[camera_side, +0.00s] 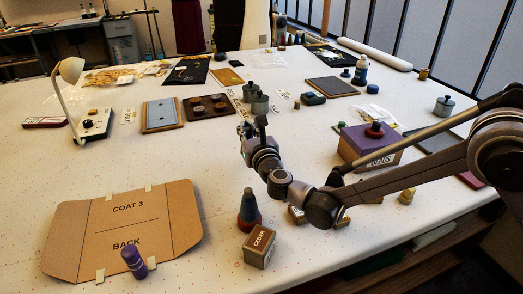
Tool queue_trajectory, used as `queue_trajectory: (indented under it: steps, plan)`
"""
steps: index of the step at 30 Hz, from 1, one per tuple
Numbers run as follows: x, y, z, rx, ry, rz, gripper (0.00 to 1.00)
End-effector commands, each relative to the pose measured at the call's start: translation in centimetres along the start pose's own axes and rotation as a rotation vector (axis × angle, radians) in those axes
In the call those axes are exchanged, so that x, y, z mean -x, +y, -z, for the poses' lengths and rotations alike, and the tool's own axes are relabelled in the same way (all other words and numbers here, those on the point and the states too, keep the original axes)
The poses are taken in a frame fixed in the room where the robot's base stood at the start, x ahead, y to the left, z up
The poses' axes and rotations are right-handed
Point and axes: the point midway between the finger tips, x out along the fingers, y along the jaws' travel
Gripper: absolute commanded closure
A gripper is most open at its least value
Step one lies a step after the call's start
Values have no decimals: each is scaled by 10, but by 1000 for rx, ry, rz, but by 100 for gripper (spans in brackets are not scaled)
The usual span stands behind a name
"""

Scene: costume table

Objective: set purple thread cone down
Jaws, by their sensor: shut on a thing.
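My gripper (251,128) is over the middle of the table, at the end of my arm that reaches in from the right. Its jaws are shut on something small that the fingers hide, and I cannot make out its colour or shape. A dark blue-grey cone with a reddish base (249,213) stands upright nearer the front.
A box marked CEDAR (260,247) is beside the blue-grey cone. A purple-topped box (368,146) is right of my gripper. Grey lidded weights (259,104) and a dark brown tray (209,105) lie beyond it. The white table (190,165) is clear left of my gripper.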

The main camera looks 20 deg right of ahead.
Motion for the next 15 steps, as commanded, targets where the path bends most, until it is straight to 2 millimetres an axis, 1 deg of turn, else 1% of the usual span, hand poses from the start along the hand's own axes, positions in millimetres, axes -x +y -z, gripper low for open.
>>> queue_trajectory:
  steps: [6, 8, 15]
  plan:
    - [0, 0, 28, 0, 0, 0, 100]
    - [0, 0, 34, 0, 0, 0, 100]
    - [0, -1, 36, 0, 0, 0, 100]
